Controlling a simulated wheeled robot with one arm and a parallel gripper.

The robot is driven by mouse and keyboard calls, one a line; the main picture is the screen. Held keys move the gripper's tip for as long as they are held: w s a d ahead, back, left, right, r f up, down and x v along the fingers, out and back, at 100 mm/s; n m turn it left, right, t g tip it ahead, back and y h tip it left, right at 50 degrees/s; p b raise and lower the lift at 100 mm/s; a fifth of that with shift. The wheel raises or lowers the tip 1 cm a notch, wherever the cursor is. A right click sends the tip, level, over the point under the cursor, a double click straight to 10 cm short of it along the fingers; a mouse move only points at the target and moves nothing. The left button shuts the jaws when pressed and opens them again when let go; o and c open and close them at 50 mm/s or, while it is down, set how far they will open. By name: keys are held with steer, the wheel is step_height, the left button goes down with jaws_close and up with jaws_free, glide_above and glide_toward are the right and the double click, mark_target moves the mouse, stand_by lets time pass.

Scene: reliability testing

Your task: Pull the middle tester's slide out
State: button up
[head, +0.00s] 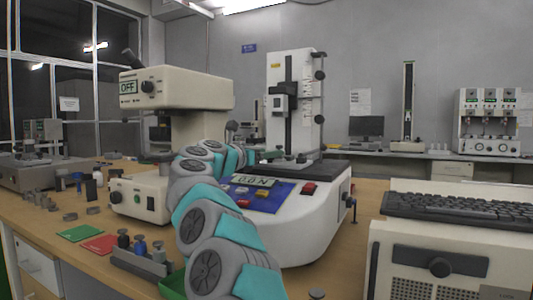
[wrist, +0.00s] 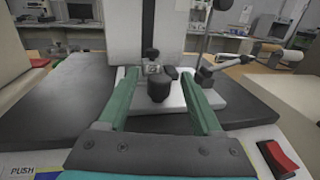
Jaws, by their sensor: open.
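The middle tester (head: 308,115) is a tall pale column machine on a white base with a blue panel, in the centre of the head view. In the wrist view its column (wrist: 157,30) rises straight ahead. At its foot is a light slide plate (wrist: 207,92) with a dark round knob (wrist: 160,88) and a small metal clamp behind it. My gripper (wrist: 159,73) is open, its green fingers on either side of the knob in the picture. I see no finger touching the knob. In the head view my arm largely hides the gripper.
A beige machine marked OFF (head: 180,88) stands left of my arm. A keyboard (head: 450,208) sits on a pale case at right. Dark flat surfaces (wrist: 75,95) flank the slide, and a red switch (wrist: 278,158) is at lower right. A thin jointed rod (wrist: 230,62) stands right of the column.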

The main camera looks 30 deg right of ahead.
steer(key=shift+c, duration=0.4)
jaws_close()
stand_by(0.9)
